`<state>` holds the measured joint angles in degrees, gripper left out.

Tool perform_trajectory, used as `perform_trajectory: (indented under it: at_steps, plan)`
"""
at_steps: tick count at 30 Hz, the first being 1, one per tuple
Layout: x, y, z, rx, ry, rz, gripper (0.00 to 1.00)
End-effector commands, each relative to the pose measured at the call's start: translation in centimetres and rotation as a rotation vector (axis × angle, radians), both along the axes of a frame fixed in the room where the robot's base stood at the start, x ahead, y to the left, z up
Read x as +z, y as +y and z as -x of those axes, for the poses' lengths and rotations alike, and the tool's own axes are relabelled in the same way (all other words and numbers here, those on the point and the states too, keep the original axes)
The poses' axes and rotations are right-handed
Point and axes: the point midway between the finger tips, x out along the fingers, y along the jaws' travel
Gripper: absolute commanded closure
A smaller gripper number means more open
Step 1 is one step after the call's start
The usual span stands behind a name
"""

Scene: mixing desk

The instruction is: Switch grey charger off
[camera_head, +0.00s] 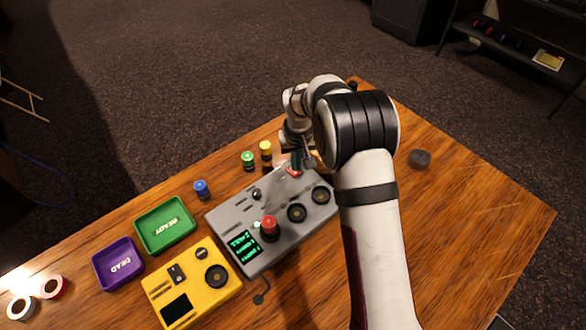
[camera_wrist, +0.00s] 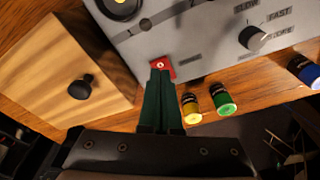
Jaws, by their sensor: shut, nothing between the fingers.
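The grey charger (camera_head: 232,214) lies on the wooden desk, with a lit green-text screen (camera_head: 243,246) and a red battery (camera_head: 269,224) standing in one round slot. Its red switch (camera_head: 294,171) is at the far right corner and shows in the wrist view (camera_wrist: 168,63) with a small light mark. My gripper (camera_wrist: 160,73) is shut and empty, its dark green fingertips at the switch's near edge, partly covering it. I cannot tell whether they press on it. The charger's dial (camera_wrist: 253,38) has SLOW and FAST labels. My arm hides part of the charger's right side.
Yellow (camera_head: 266,149), green (camera_head: 248,160) and blue (camera_head: 202,189) batteries stand behind the charger. A yellow device (camera_head: 190,285), a green tray (camera_head: 139,231) and a purple tray (camera_head: 97,270) are to its left. A wooden box with a black knob (camera_wrist: 80,86) is beside the charger in the wrist view.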

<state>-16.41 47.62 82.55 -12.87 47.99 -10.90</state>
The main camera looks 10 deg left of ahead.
Motion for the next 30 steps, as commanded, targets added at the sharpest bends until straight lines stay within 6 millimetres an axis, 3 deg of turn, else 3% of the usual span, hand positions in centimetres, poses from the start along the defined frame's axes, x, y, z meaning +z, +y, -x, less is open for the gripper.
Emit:
perform_trajectory:
  at_steps: [30]
  plan:
    - [-1.3,0.0,0.0,0.000,0.000,0.000,1.00]
